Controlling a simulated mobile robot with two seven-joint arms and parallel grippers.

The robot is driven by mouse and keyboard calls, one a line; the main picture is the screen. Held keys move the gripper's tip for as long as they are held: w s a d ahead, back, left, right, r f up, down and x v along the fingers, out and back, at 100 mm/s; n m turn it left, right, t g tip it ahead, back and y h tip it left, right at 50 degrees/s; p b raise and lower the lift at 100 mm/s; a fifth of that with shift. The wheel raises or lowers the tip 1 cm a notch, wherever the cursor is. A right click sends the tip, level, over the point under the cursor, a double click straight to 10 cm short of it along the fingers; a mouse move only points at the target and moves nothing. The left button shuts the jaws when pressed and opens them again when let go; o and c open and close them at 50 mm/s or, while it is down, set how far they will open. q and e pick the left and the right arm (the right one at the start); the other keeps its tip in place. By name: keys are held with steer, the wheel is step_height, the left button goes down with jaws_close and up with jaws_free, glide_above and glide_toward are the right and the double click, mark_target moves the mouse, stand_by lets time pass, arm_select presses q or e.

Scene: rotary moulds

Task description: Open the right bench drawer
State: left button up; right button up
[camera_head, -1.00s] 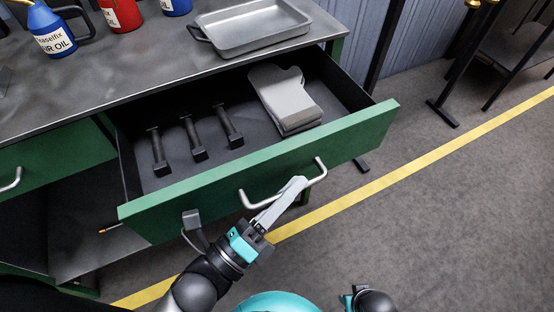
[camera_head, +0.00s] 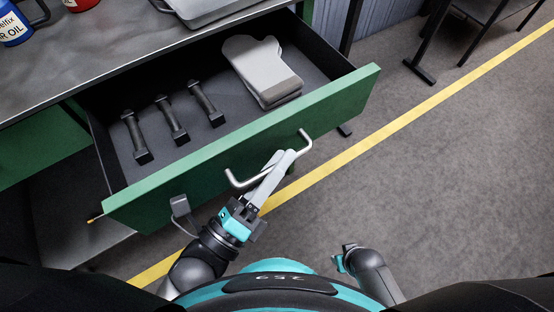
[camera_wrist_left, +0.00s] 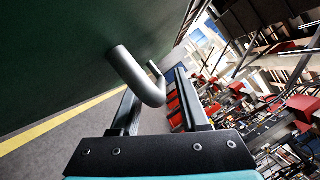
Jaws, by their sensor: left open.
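The right bench drawer (camera_head: 335,107) stands pulled well out from the bench, with its green front facing me. Its bar handle (camera_head: 301,147) is in the middle of that front and also shows in the left wrist view (camera_wrist_left: 136,76). My left gripper (camera_head: 280,158) is at the handle, its two fingers open. In the left wrist view the bent bar lies between the fingers, with space around it. My right gripper (camera_head: 342,258) is low in the head view, away from the drawer; its fingers are too small to read.
In the drawer lie several dark handled tools (camera_head: 171,122) and grey gloves (camera_head: 262,72). A metal tray (camera_head: 212,8) and oil cans (camera_head: 14,26) stand on the bench top (camera_head: 100,62). The floor (camera_head: 450,180) on the right is clear, crossed by a yellow line.

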stand_by(0.4)
arm_select(q)
steer(key=shift+s+a+f, duration=0.15)
steer(key=shift+s+a, duration=0.1)
steer(key=shift+s, duration=0.1)
steer(key=p+v, duration=0.1)
steer(key=v, duration=1.3)
steer(key=shift+a, duration=0.2)
arm_select(e)
steer(key=shift+s+d+f, duration=0.7)
steer(key=shift+s+f, duration=0.15)
steer(key=shift+s, duration=0.05)
arm_select(q)
steer(key=shift+s, duration=0.1)
